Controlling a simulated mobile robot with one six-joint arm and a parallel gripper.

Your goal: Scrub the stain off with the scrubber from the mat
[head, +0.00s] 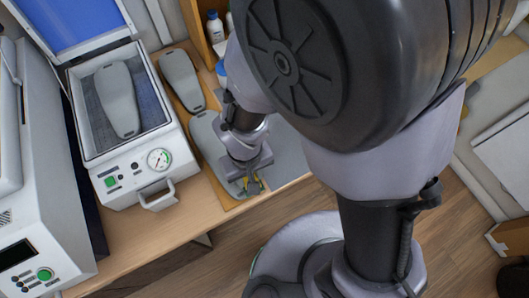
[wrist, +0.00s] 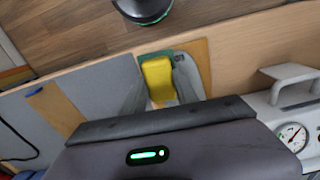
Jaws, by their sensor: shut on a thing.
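My gripper (head: 254,185) is low over the bench near its front edge, fingers pointing down. In the wrist view its jaws (wrist: 160,98) are shut on a yellow block, the scrubber (wrist: 157,74). Small yellow bits of the scrubber show between the fingers in the head view (head: 252,188). A grey-green surface shows around the scrubber, over a tan sheet (wrist: 201,62). A grey mat (head: 288,152) lies to the right of the gripper, and also shows in the wrist view (wrist: 98,92). I cannot make out a stain; the gripper and scrubber cover the spot beneath them.
A white press (head: 140,172) with an open blue lid, a gauge and a handle stands left of the gripper, an insole (head: 117,98) inside. Another grey insole (head: 182,80) lies beside it. Bottles (head: 215,28) stand at the back. The bench's front edge is close.

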